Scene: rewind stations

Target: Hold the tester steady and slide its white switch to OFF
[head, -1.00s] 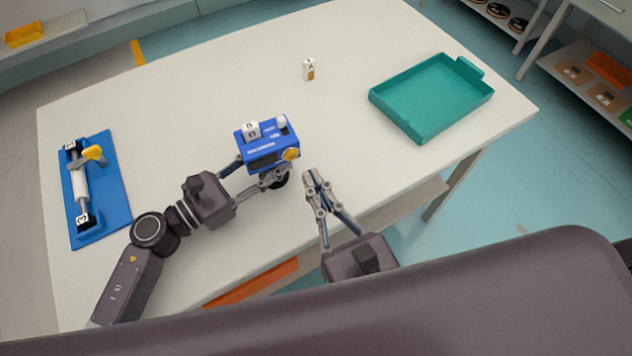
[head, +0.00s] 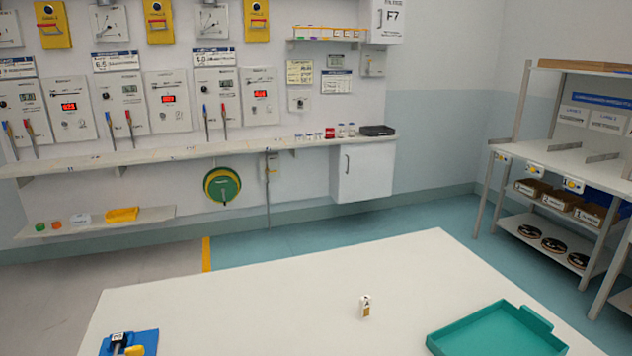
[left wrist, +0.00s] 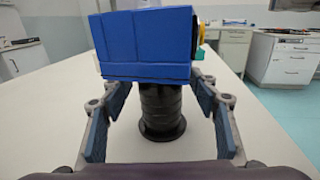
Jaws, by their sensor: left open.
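The tester (left wrist: 148,42) is a blue box on a round black stand (left wrist: 160,110) in the left wrist view. Its plain blue side faces the camera, and part of a yellow knob (left wrist: 200,34) shows at its right edge. The white switch is not visible from here. My left gripper (left wrist: 160,104) is open, its two fingers on either side of the stand just below the box, with gaps showing beside the stand. My right gripper is in no current view.
The white table (head: 270,300) bears a small white-and-yellow item (head: 365,307), a teal tray (head: 490,335) at the right and a blue fixture (head: 130,342) at the left. The table is bare between them. Wall panels and a shelf (head: 200,150) stand beyond.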

